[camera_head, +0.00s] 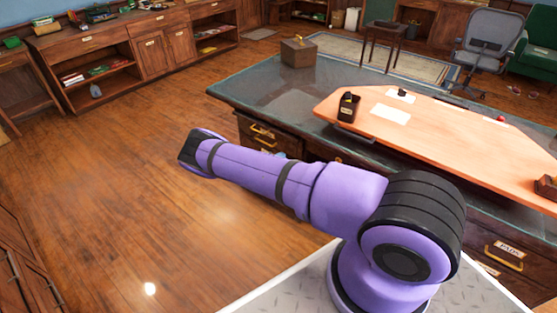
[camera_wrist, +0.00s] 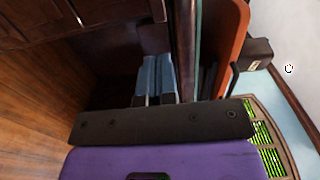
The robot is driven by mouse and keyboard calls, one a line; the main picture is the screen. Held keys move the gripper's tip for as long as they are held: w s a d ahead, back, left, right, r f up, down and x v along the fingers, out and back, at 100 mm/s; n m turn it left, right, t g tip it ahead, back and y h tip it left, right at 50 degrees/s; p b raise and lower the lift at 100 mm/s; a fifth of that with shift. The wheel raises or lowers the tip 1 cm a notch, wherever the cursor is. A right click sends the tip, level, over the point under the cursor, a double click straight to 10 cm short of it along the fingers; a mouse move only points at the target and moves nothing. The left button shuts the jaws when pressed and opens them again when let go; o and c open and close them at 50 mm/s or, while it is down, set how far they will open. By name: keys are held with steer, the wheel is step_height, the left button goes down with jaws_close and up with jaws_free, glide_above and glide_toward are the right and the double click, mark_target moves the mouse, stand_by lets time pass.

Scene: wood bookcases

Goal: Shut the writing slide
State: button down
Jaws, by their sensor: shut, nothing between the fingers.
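A tan board with cut corners (camera_head: 455,135) lies over the dark teal desk top (camera_head: 270,85). A dark bar handle (camera_head: 352,134) sits at its near left edge. I take this board for the writing slide; how far it stands out is unclear. In the wrist view its orange edge (camera_wrist: 237,30) and handle (camera_wrist: 232,78) are right of my gripper (camera_wrist: 157,60). My gripper's blue-grey fingers are together, empty and apart from the handle, before the dark desk front. In the head view my gripper is mostly hidden behind my purple arm.
A black pen holder (camera_head: 348,107), white papers (camera_head: 392,114) and small items rest on the board. A wooden box (camera_head: 298,51) stands at the desk's far corner. Brass-handled drawers (camera_head: 262,133) are below. Open wood floor (camera_head: 130,170) lies left; bookcases line the back.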

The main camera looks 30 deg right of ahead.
mark_target(297, 143)
steer(key=x, duration=0.9)
steer(key=shift+w+d, duration=0.1)
steer(key=shift+d, duration=0.2)
steer(key=shift+d, duration=0.1)
steer(key=x, duration=0.4)
steer(key=shift+d, duration=0.25)
steer(key=shift+w+d+r, duration=0.1)
steer(key=shift+w, duration=0.05)
steer(key=v, duration=1.4)
steer(key=shift+a, duration=0.3)
